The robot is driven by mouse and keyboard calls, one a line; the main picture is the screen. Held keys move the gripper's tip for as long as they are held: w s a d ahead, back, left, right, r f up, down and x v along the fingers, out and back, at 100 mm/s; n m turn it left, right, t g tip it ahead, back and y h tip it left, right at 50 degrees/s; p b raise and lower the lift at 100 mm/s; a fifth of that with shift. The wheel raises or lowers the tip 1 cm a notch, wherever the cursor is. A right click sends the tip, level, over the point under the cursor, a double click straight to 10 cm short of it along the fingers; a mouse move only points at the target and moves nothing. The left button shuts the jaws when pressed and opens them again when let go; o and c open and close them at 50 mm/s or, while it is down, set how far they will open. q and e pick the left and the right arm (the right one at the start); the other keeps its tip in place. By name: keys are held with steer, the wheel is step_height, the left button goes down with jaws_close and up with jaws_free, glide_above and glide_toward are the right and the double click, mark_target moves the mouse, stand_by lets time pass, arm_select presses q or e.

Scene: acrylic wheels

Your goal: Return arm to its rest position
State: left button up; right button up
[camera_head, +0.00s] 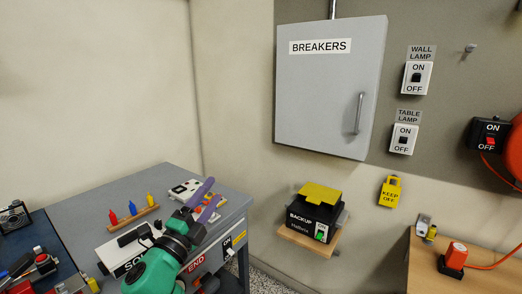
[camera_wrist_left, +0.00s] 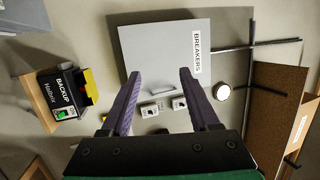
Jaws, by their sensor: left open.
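My left arm comes in at the bottom of the head view, with a green wrist and a dark joint. Its gripper (camera_head: 212,191) has two purple fingers, held apart, over the right part of the grey workbench (camera_head: 168,172) as seen there. In the left wrist view the gripper (camera_wrist_left: 160,73) is open with nothing between its fingers. That view is turned sideways and faces the grey breaker cabinet (camera_wrist_left: 165,50), whose door is shut. The cabinet (camera_head: 325,90) is also on the wall in the head view, apart from the gripper. My right gripper is not in view.
A backup unit (camera_head: 308,217) with a yellow top stands on a small wooden shelf right of the workbench. Colored bottles (camera_head: 130,207) stand on the bench. A wooden table (camera_head: 430,270) with a red-orange device (camera_head: 456,255) is at the right. Wall switches (camera_head: 416,77) are beside the cabinet.

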arm_select(q)
steer(key=s+a+f+n+g+y, duration=0.3)
steer(key=s+a+f+n+y, duration=0.15)
steer(key=f+n, duration=0.4)
steer(key=s+a+f+n+g+y, duration=0.35)
steer(key=a+f+n+y, duration=0.2)
steer(key=f, duration=0.55)
steer(key=s+f+n+g+h, duration=0.1)
steer(key=s+f+n+g, duration=0.2)
steer(key=s+f+g, duration=0.5)
steer(key=s+f+n+g+h, duration=0.1)
steer(key=s+f+n, duration=0.3)
steer(key=s, duration=0.7)
steer(key=s+f+m+g, duration=0.1)
steer(key=s+f, duration=0.1)
steer(key=f, duration=1.1)
steer(key=s+f+g, duration=0.1)
steer(key=s+f, duration=0.1)
steer(key=f, duration=1)
steer(key=s+a+f+g, duration=0.1)
steer(key=s+a+f, duration=0.2)
steer(key=s+f, duration=1)
steer(key=s, duration=0.2)
steer(key=shift+s+a+f, duration=0.25)
steer(key=shift+s+a, duration=0.05)
steer(key=shift+a, duration=0.1)
